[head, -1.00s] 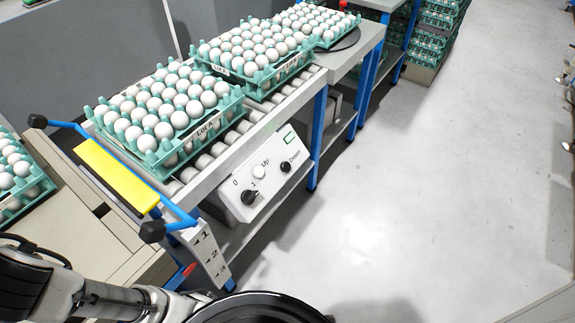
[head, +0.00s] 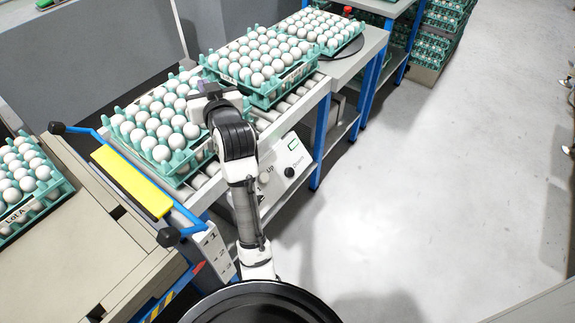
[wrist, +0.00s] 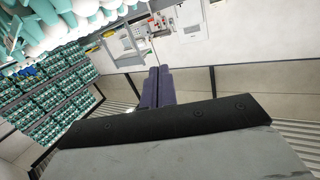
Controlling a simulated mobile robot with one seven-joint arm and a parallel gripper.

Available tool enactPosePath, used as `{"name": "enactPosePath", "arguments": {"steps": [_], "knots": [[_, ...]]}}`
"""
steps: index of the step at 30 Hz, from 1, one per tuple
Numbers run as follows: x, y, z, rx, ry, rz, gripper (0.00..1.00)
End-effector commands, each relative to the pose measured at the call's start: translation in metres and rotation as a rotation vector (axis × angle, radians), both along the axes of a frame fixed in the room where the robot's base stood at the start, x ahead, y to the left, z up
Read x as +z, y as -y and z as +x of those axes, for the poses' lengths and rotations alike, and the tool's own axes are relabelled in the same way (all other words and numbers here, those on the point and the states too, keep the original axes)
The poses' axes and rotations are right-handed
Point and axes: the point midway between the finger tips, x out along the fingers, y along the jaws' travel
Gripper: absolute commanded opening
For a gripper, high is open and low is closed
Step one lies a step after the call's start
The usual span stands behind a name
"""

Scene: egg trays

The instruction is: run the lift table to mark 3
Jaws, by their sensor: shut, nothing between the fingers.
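The lift table (head: 75,247) is a beige platform at the lower left, with a yellow-and-black striped edge below. A white plate with marks 1, 2 and 3 (head: 213,246) hangs at the roller conveyor's near end. A red pointer (head: 197,269) sits beside its lower part; I cannot tell the exact mark. The white control panel (head: 298,153) is on the conveyor's side. Its black Down button (head: 289,172) shows; my arm partly covers the Up button and the selector knob. My gripper (wrist: 158,72) is shut and empty, raised over the nearest conveyor egg tray in the head view.
Egg trays stand on the conveyor (head: 292,104), and another egg tray (head: 52,195) is on the platform's left. A yellow bar (head: 130,181) with blue arms lies between platform and conveyor. The floor (head: 420,190) on the right is clear.

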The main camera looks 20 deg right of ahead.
Motion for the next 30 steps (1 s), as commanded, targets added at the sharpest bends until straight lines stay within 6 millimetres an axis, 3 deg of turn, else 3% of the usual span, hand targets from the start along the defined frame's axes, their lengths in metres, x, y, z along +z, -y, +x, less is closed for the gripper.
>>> {"name": "enactPosePath", "arguments": {"steps": [1,6,9,13,16,21,30], "knots": [[-0.022,0.03,0.002,-0.031,-0.08,0.016,0.0],[-0.115,0.108,-0.009,-0.022,-0.309,0.174,0.0],[-0.165,0.142,-0.027,0.032,-0.37,0.345,0.0],[-0.209,0.183,-0.061,0.083,-0.368,0.585,0.0],[-0.23,0.211,-0.088,0.104,-0.323,0.745,0.0],[-0.246,0.243,-0.122,0.116,-0.232,0.92,0.0],[-0.249,0.253,-0.135,0.122,-0.187,0.978,0.0]]}}
